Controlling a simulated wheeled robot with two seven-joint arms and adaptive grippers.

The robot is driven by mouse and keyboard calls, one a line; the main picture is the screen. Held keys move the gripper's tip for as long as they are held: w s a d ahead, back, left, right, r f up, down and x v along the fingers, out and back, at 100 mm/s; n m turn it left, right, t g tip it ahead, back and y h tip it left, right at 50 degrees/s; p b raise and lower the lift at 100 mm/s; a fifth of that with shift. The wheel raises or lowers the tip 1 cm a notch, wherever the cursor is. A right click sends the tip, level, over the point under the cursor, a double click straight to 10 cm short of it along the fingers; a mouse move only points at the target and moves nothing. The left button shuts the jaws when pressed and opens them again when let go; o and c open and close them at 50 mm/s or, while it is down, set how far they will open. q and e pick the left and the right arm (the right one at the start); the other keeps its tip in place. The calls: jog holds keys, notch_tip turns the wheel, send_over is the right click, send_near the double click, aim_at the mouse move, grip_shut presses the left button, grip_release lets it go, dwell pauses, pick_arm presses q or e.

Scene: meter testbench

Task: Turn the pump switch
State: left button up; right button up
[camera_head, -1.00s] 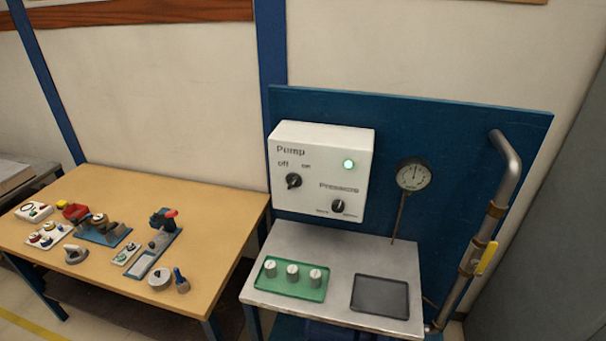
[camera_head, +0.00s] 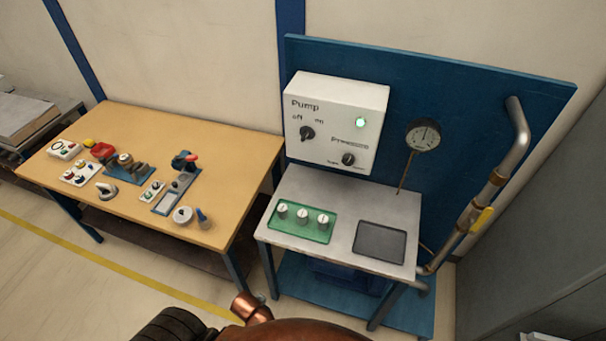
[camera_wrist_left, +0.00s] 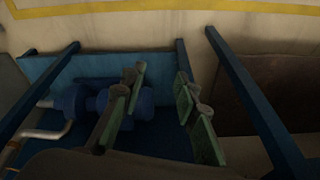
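The pump switch (camera_head: 307,133) is a black rotary knob on the white control box (camera_head: 336,112), under the words "Pump", "off" and "on". Its exact pointing direction is too small to tell. My right gripper is in no view.
A black pressure knob (camera_head: 348,159) and a dial gauge (camera_head: 423,135) are near the switch. Below stands a metal table (camera_head: 343,210) with a green tray (camera_head: 290,231) and a dark tray (camera_head: 380,241). A wooden table (camera_head: 235,150) with several parts stands left; floor in front is open.

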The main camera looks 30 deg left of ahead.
aim_at(306, 137)
pick_arm(q)
jog(key=w+a+r+t+y+p, duration=0.1)
jog(key=w+r+p, duration=0.1)
jog(key=r, duration=0.7)
jog(key=w+a+r+t+p, duration=0.1)
jog(key=w+a+r, duration=0.15)
jog(key=r, duration=0.75)
jog(key=w+a+r+m+t+y+p, duration=0.3)
jog(key=w+r+t, duration=1)
jog(key=w+r, duration=1.9)
jog(key=w+a, duration=0.1)
jog(key=w, duration=0.1)
jog(key=w+f, duration=0.1)
jog(key=w, duration=0.2)
jog(key=w+a+f+b, duration=0.1)
jog(key=w, duration=0.2)
jog(key=shift+w+a+f, duration=0.1)
jog(key=shift+a+f, duration=0.05)
jog(key=shift+a, duration=0.15)
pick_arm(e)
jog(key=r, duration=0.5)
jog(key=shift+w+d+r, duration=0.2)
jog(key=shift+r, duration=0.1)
pick_arm(q)
jog(key=shift+h, duration=0.3)
grip_shut()
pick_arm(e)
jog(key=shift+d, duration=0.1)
